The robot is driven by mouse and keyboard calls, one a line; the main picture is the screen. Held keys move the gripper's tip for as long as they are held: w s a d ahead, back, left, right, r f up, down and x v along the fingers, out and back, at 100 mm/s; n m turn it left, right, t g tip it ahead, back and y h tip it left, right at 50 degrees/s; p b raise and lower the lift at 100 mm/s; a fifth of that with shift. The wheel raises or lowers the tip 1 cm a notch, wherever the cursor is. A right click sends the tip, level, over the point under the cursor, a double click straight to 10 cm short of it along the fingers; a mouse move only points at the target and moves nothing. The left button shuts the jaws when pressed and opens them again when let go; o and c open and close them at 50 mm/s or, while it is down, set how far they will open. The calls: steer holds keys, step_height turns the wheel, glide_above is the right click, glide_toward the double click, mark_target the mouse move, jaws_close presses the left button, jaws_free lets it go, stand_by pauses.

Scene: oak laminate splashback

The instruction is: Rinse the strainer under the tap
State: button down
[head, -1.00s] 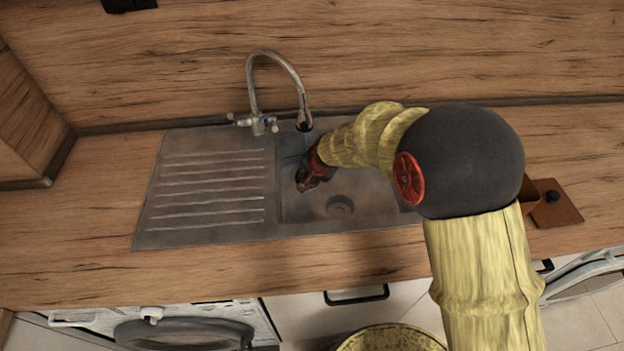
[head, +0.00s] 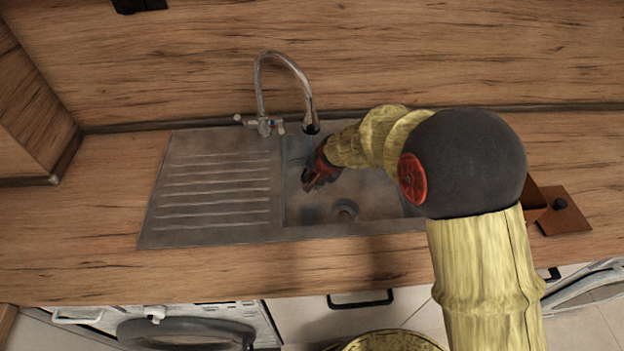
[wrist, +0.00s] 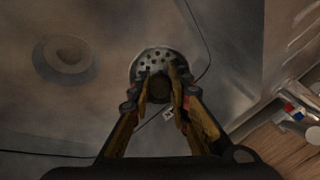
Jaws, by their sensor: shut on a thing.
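The strainer (wrist: 154,62) is a small grey metal disc with several holes, seen in the wrist view at my fingertips. My gripper (wrist: 160,88) is shut on it; the fingers hide its near part. In the head view my gripper (head: 314,178) is low in the left part of the sink basin (head: 380,203), and the strainer is too small to make out there. The tap (head: 282,58) has a tall curved spout whose mouth (head: 311,126) shows above my gripper in the picture. No water stream is visible.
The basin's round drain (head: 344,210) is right of my gripper in the head view. A ribbed draining board (head: 215,188) lies left of the basin. A brown block-like object (head: 562,212) sits on the counter at right. The wooden splashback (head: 420,55) stands behind.

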steer(key=shift+w+d, duration=0.1)
steer(key=shift+d, duration=0.25)
steer(key=shift+a, duration=0.2)
steer(key=shift+s+a+p, duration=0.2)
steer(key=shift+a+p, duration=0.2)
steer(key=shift+p, duration=0.05)
steer(key=s+d+b, duration=0.2)
steer(key=s, duration=0.5)
steer(key=shift+s+d, duration=0.2)
steer(key=shift+s, duration=0.1)
stand_by(0.4)
stand_by(1.1)
steer(key=shift+r, duration=0.1)
steer(key=s+d+r+p, duration=0.1)
steer(key=s+r+p, duration=0.1)
steer(key=s+r, duration=0.1)
steer(key=shift+s+d+r, duration=0.25)
steer(key=shift+s+r, duration=0.15)
steer(key=shift+s, duration=0.5)
